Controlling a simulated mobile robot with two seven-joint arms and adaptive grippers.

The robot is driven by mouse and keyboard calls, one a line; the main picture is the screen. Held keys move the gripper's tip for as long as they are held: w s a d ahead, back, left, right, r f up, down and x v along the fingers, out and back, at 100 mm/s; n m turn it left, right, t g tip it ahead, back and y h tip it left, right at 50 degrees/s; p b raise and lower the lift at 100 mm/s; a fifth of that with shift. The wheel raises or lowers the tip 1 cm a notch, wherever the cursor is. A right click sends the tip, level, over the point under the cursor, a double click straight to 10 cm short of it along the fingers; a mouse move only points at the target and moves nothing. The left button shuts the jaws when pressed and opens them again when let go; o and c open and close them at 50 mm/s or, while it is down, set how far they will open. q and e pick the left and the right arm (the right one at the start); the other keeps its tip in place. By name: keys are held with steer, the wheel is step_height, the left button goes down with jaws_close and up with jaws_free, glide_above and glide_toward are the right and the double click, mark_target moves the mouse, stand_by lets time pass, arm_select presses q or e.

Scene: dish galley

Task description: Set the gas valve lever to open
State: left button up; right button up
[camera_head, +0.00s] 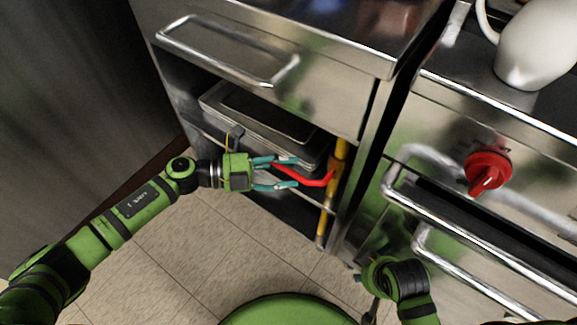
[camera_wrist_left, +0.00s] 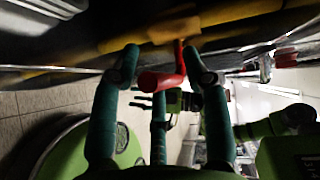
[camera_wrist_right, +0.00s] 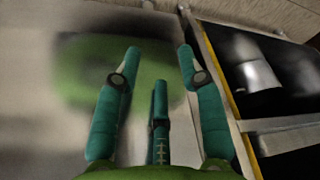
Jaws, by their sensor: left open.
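The gas valve lever (camera_head: 318,181) is red and bent. It joins a yellow pipe (camera_head: 325,215) in the open bay below the steel drawer, and its free end points left. My left gripper (camera_head: 296,172) is open, with its teal fingers on either side of the lever's free end. In the left wrist view the lever (camera_wrist_left: 165,79) shows between the spread fingertips; I cannot tell whether they touch it. My right gripper (camera_wrist_right: 159,52) is open and empty in the right wrist view, facing a blurred steel surface. In the head view it is mostly hidden low at the right.
A drawer with a bar handle (camera_head: 225,62) overhangs the bay. Metal pans (camera_head: 265,125) sit behind the left gripper. At right stand an oven front with a red knob (camera_head: 487,172), bar handles and a white jug (camera_head: 540,45). The tiled floor (camera_head: 185,245) is clear.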

arm_select(q)
steer(key=shift+a, duration=0.1)
jaws_close()
steer(key=shift+r, duration=0.1)
